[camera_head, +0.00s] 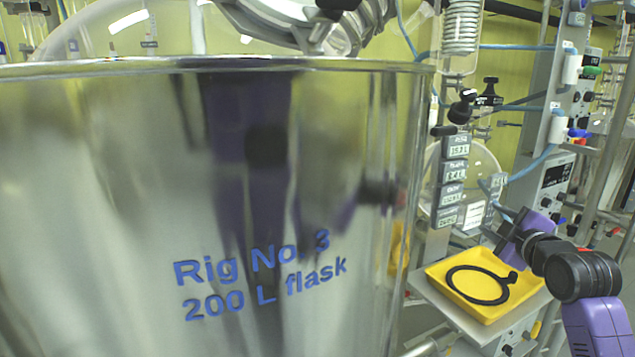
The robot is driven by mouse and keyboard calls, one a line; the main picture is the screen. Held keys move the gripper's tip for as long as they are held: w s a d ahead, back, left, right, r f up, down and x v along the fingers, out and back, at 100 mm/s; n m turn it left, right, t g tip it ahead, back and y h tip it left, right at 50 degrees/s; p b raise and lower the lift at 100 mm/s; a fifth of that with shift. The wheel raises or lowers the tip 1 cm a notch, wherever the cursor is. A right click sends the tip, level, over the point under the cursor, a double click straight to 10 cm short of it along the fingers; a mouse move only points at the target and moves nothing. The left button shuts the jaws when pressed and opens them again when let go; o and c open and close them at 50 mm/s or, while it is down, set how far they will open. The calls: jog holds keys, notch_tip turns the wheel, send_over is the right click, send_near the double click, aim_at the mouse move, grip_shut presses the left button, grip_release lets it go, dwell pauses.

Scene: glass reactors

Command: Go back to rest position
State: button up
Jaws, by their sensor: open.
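My gripper (501,243) is at the right of the view, at the end of my purple and black arm. It is above the back right part of a yellow tray (437,275). The jaws are open and nothing shows between them; the fingertips are small and partly hidden. A black ring (453,287) with a small knob at its right side lies in the tray, apart from the gripper.
A large shiny vessel (120,200) marked "Rig No. 3 200 L flask" fills the left and middle, close to me. The tray stands on a grey shelf (446,313). Grey display boxes (453,172), blue hoses and a control panel (556,177) stand behind.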

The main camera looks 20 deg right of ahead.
jog(key=s+a+f+m+t+p, duration=0.1)
jog(key=s+a+f+m, duration=0.25)
jog(key=a, duration=0.45)
jog(key=s+a+f+m+t+h+p, duration=0.1)
jog(key=s+a+f+m, duration=0.1)
jog(key=s+a+m, duration=0.45)
jog(key=s+a+f+m+t+p, duration=0.1)
jog(key=s+a+f+m+t, duration=0.15)
jog(key=a, duration=0.75)
jog(key=s+a+f+n+g+y+p, duration=0.1)
jog(key=s+a, duration=0.4)
jog(key=s, duration=0.5)
jog(key=s+a+f+n+g+y+p, duration=0.1)
jog(key=s+a+y, duration=0.3)
jog(key=s, duration=0.5)
jog(key=s+a+f+n+g+y+p, duration=0.1)
jog(key=s+a+f+n+g+y, duration=0.1)
jog(key=s+a, duration=0.5)
jog(key=s+f, duration=0.1)
jog(key=s, duration=0.2)
jog(key=shift+s+f+n+y, duration=0.3)
jog(key=shift+f+n, duration=0.05)
jog(key=shift+g, duration=0.25)
